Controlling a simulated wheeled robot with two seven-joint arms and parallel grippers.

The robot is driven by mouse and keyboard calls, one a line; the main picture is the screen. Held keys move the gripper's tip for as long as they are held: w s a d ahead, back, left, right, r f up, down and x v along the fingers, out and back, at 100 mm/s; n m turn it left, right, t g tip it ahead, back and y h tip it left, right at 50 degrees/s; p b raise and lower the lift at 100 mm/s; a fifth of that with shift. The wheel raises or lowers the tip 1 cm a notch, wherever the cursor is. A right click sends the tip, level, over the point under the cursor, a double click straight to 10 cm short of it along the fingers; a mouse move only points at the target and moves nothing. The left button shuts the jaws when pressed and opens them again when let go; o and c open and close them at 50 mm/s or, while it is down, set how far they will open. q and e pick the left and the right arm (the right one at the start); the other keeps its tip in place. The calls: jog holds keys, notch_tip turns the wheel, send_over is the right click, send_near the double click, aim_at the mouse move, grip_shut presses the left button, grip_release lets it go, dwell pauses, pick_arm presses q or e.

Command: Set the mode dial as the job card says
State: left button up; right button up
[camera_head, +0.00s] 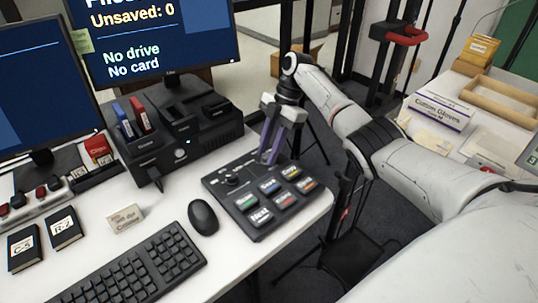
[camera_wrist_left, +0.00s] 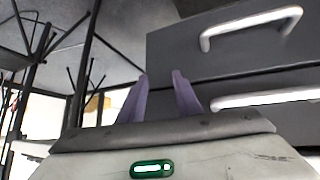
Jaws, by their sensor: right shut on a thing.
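The dark control panel (camera_head: 262,195) lies on the white desk, with several coloured, labelled buttons and a small black knob (camera_head: 232,182) at its upper left. My right gripper (camera_head: 268,158) comes down at the panel's far right edge. Its purple fingers are shut on what seems to be the mode dial, which they hide. A small beige card (camera_head: 125,217) with printed text, perhaps the job card, stands left of the mouse; I cannot read it surely. My left gripper (camera_wrist_left: 160,80) shows only in the left wrist view, its purple fingers apart and empty.
A black dock (camera_head: 180,140) with red and blue drives stands behind. A monitor (camera_head: 150,35) reads "Unsaved: 0", "No drive", "No card". A grey drawer unit (camera_wrist_left: 240,60) faces my left gripper.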

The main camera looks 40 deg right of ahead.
dwell(0.5)
jog(key=o, duration=1)
jog(key=shift+a, duration=0.1)
jog(key=shift+o, duration=0.2)
jog(key=v, duration=1)
jog(key=shift+r+b, duration=0.15)
jog(key=shift+b, duration=0.15)
